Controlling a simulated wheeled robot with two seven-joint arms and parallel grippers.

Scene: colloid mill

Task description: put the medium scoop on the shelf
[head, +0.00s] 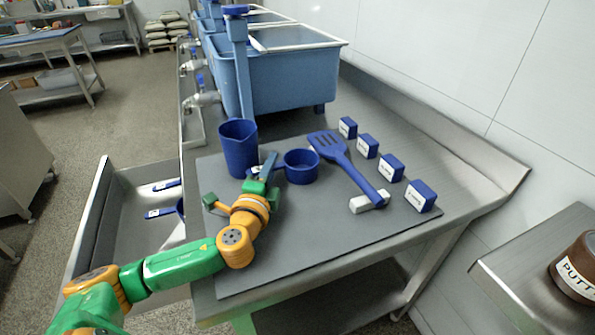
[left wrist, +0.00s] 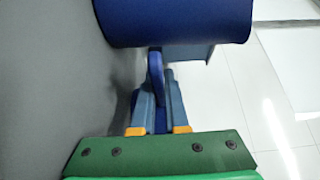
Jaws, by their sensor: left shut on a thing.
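A blue scoop (head: 301,168) with a round cup is at the mat's middle, its handle pointing left toward my left gripper (head: 263,172). In the left wrist view the cup of the scoop (left wrist: 175,22) fills the top, and its handle runs down between the two fingers of my left gripper (left wrist: 158,100). The left gripper is shut on this handle. I cannot tell whether the cup rests on the mat or hangs just above it. My right gripper is not in view.
A blue jug (head: 238,148) stands close behind the gripper. A blue slotted spatula (head: 345,165) lies right of the scoop, near several labelled blue blocks (head: 391,167). An open drawer (head: 125,215) holds blue tools. A steel surface (head: 535,255) with a brown jar (head: 577,270) is at right. The mat's front (head: 330,245) is clear.

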